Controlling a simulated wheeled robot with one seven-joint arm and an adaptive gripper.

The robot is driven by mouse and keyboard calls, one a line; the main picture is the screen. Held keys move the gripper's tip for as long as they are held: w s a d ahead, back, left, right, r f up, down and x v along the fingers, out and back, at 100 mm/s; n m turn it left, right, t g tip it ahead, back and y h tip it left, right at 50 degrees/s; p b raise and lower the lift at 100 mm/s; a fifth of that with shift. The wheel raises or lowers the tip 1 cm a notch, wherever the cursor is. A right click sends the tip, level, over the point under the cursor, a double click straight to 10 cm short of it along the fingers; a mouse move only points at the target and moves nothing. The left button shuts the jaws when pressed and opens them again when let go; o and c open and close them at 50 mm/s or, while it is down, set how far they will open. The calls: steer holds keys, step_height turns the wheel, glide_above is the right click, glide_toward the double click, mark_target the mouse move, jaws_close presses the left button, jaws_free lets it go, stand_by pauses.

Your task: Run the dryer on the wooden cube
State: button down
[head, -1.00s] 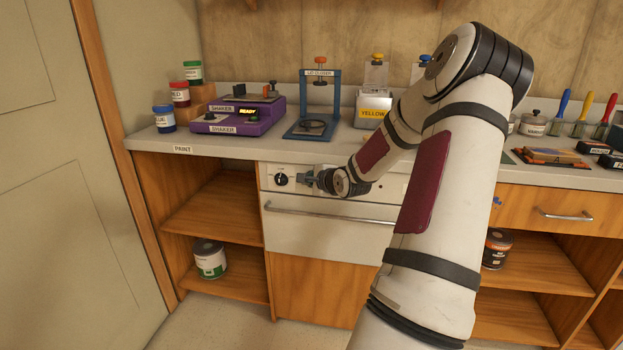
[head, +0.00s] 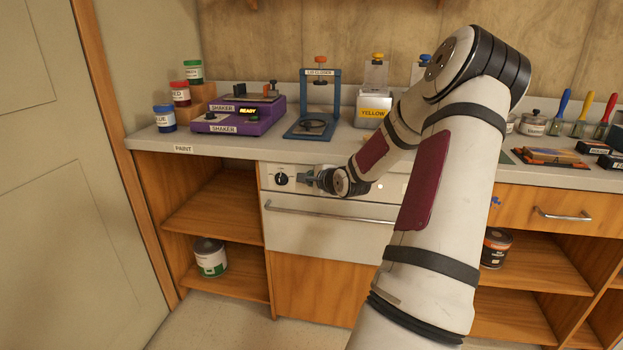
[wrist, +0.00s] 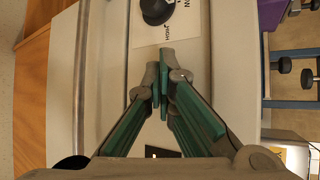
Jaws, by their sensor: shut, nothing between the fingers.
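The dryer appears as a white drawer-like unit (head: 325,236) with a long handle (head: 325,213), set under the counter. A black knob (head: 282,179) is on its front panel at the left, and the knob (wrist: 157,10) also shows at the top of the wrist view beside a label with "HIGH". My gripper (head: 304,178) is at the panel, just right of the knob in the head view. In the wrist view my gripper (wrist: 162,80) has its fingertips together, empty, a little apart from the knob. I do not see the wooden cube; the drawer is closed.
On the counter stand a purple shaker (head: 236,120), a blue lid closer (head: 315,110), a yellow-labelled dispenser (head: 373,108) and paint jars (head: 164,119). Brushes (head: 582,115) stand at right. Paint cans (head: 210,257) sit on lower shelves. Floor in front is partly hidden by my arm.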

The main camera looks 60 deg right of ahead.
steer(key=shift+s+a+p, duration=0.3)
steer(key=shift+a, duration=0.35)
steer(key=a, duration=0.1)
steer(key=s+a+p, duration=0.1)
steer(key=a, duration=0.1)
steer(key=s+a, duration=0.1)
steer(key=shift+a, duration=0.3)
stand_by(0.8)
